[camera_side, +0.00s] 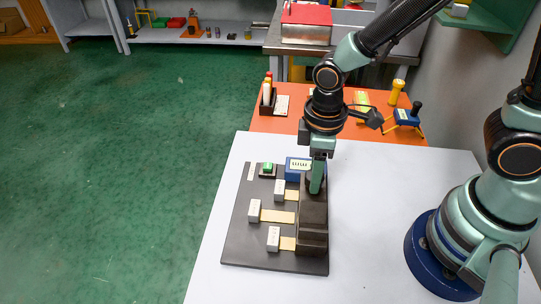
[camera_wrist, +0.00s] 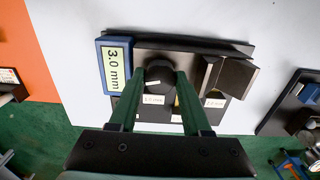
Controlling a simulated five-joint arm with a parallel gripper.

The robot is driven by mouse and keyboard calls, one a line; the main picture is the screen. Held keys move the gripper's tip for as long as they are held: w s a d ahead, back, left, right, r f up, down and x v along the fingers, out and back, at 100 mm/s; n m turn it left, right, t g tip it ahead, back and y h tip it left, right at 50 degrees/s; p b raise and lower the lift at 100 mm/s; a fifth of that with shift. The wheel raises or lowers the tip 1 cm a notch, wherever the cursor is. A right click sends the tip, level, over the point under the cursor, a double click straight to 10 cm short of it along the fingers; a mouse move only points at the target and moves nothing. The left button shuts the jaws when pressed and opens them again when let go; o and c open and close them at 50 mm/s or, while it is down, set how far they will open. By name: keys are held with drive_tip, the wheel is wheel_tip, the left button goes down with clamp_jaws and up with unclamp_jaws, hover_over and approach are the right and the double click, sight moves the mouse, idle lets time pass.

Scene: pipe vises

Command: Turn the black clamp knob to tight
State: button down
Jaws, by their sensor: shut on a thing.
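The black clamp knob (camera_wrist: 159,73) is round and dark and sits between the green fingertips in the wrist view. My gripper (camera_wrist: 163,82) is shut on it, one finger on each side. In the side view my gripper (camera_side: 316,190) points down at the back end of the black vise body (camera_side: 313,226), and its fingers partly hide the knob. The dark baseplate (camera_side: 239,248) carries the vise. A blue readout box (camera_wrist: 115,65) reads "3.0 mm" in the wrist view. Small labels lie near the fingers, too blurred to read.
Several grey blocks (camera_side: 273,239) with tan strips stand left of the vise body. A green button (camera_side: 267,168) is at the plate's back left. An orange table (camera_side: 300,125) with tools stands behind.

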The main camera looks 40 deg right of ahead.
drive_tip(key=m, duration=0.4)
drive_tip(key=shift+m, duration=0.3)
drive_tip(key=m, duration=0.4)
drive_tip(key=shift+m, duration=0.3)
drive_tip(key=m, duration=0.9)
drive_tip(key=shift+m, duration=0.3)
drive_tip(key=shift+c, duration=1.8)
unclamp_jaws()
